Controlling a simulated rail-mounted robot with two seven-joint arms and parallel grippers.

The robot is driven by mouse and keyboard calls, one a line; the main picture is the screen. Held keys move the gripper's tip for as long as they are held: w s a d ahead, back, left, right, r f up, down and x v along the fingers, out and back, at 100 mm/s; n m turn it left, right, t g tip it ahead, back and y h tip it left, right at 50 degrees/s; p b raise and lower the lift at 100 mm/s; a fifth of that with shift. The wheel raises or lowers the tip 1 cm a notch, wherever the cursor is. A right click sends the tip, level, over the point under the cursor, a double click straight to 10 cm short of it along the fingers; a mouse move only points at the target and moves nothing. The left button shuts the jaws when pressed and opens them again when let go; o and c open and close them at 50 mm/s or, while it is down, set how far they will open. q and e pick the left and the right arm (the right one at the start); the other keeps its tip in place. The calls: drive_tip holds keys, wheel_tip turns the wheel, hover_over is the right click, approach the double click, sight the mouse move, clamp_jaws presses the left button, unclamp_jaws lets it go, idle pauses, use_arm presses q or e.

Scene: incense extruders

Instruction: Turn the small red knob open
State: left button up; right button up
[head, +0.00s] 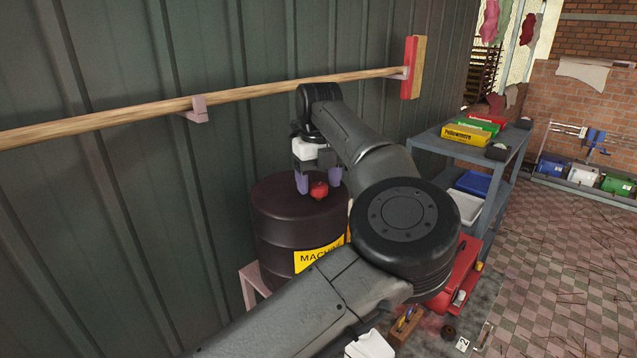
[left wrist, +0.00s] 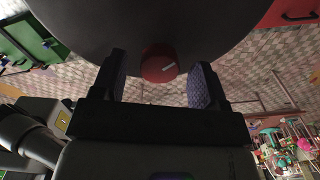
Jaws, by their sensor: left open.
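The small red knob (head: 319,190) stands on the top of a dark brown drum (head: 275,222) with a yellow label. In the left wrist view the knob (left wrist: 159,63) shows a pale mark on its face and lies between and just beyond the fingers. My left gripper (head: 318,184) is open, its purple-padded fingers on either side of the knob. In the left wrist view a gap shows between each finger of the gripper (left wrist: 160,85) and the knob. My left arm hides part of the drum's right side. My right gripper is not in view.
A broom (head: 230,97) hangs on the corrugated wall (head: 110,180) behind the drum. A grey shelf cart (head: 435,143) with boxes and trays stands to the right. A red machine (head: 466,270) is low beside the drum. The tiled floor (head: 560,260) at right is largely open.

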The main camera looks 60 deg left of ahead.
sight(319, 185)
use_arm(q)
wheel_tip(319, 185, up, 13)
idle(0.4)
drive_tip(key=shift+r, duration=0.1)
idle(0.6)
